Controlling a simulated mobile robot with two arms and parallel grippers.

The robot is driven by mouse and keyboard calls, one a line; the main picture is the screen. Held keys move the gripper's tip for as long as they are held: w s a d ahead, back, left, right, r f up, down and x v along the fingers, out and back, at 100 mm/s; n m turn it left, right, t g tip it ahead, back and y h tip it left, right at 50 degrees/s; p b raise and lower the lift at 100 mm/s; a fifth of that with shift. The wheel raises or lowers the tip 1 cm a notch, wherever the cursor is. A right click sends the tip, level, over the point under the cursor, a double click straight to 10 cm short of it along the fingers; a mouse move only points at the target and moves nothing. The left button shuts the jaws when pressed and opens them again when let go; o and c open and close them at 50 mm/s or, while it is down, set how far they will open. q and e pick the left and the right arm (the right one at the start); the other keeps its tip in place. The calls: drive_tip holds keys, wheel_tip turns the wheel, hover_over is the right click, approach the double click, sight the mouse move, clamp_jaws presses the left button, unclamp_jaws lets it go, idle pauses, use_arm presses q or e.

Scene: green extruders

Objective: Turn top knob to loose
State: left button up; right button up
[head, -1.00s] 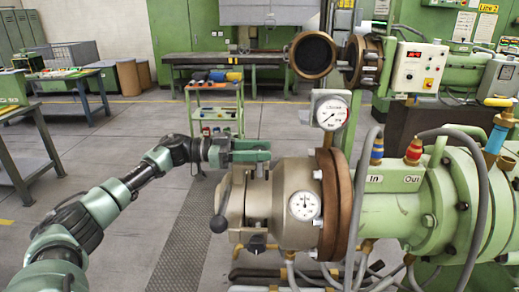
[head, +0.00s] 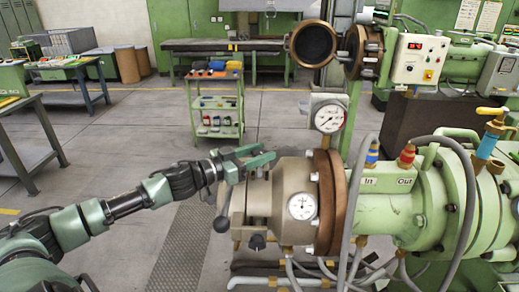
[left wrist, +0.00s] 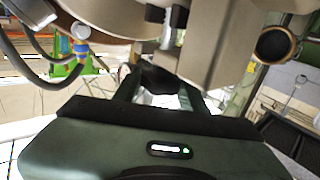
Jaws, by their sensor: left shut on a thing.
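The brown-grey extruder head (head: 267,203) stands at centre in the head view, with a round white dial (head: 302,206) on its side. My left gripper (head: 258,158) comes in from the left at the top of this head. The top knob is hidden behind the fingers in the head view. In the left wrist view a black knob (left wrist: 160,80) sits between the two green fingers, and the gripper is shut on it. Which way the knob points cannot be told. Another black knob (head: 257,241) is lower on the head. My right gripper is not in view.
A lever with a black ball (head: 221,224) is just below my left gripper. A pressure gauge (head: 328,117) and a brown flange (head: 330,205) stand to the right. Grey hoses (head: 361,190) run beside the green barrel. A green trolley (head: 216,110) stands behind, with free floor at left.

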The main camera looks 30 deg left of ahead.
sight(253, 155)
use_arm(q)
drive_tip(key=shift+r, duration=0.15)
idle(0.3)
drive_tip(key=o, duration=1.3)
drive_tip(key=shift+o, duration=0.3)
drive_tip(key=shift+s+a+f+b, duration=0.2)
drive_tip(key=shift+s+b, duration=0.05)
drive_tip(key=shift+s, duration=0.25)
drive_tip(key=shift+s+a+f+b, duration=0.15)
drive_tip(key=shift+s+b, duration=0.1)
drive_tip(key=shift+s, duration=0.2)
drive_tip(key=shift+r+v, duration=0.15)
drive_tip(key=shift+v, duration=1.25)
drive_tip(key=shift+r+v, duration=0.15)
drive_tip(key=shift+v, duration=1.25)
